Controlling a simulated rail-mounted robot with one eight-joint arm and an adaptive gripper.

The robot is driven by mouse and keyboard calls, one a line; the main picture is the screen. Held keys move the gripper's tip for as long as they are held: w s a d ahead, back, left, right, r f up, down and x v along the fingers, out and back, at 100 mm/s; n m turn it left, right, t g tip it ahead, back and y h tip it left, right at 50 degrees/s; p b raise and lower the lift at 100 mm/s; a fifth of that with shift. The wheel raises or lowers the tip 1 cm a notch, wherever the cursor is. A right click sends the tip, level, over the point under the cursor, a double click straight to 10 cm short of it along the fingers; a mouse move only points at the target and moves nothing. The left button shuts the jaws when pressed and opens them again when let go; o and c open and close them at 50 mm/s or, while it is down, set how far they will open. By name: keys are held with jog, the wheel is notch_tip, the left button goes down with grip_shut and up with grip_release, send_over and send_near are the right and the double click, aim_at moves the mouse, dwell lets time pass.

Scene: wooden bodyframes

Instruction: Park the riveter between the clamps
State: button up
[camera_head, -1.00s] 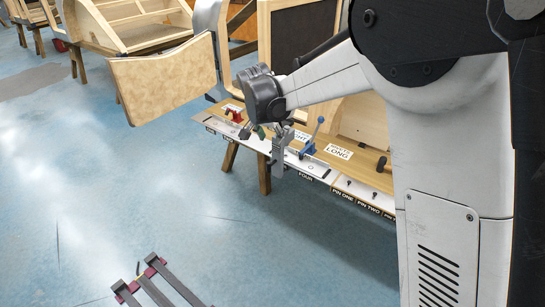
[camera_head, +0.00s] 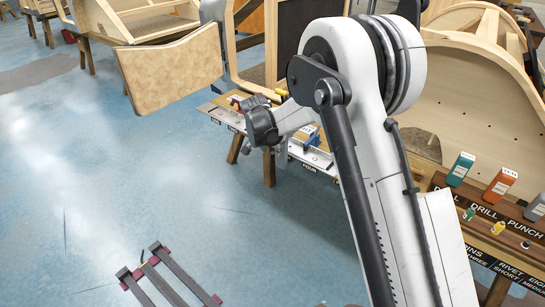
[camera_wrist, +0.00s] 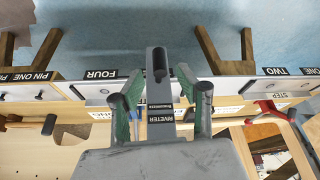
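The grey riveter (camera_wrist: 160,116), with its label facing up, lies between the fingers of my gripper (camera_wrist: 163,98) in the wrist view. The gripper looks shut on it, with green pads along its sides. My gripper (camera_head: 280,138) is over the front edge of the bench in the head view, partly hidden by my wrist. A blue clamp (camera_head: 311,136) stands to its right and a red clamp (camera_head: 236,101) to its left. In the wrist view, the red clamp (camera_wrist: 268,107) is right of the riveter, and the blue clamp is mostly hidden behind my gripper.
The bench's white front strip (camera_wrist: 95,90) has labelled places. A tan panel (camera_head: 172,68) hangs at the left. A second bench with drill and punch boxes (camera_head: 500,184) is at the right. A low dark frame (camera_head: 165,275) lies on the open blue floor.

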aim_at(272, 154)
jog(key=shift+x, duration=2.25)
grip_shut()
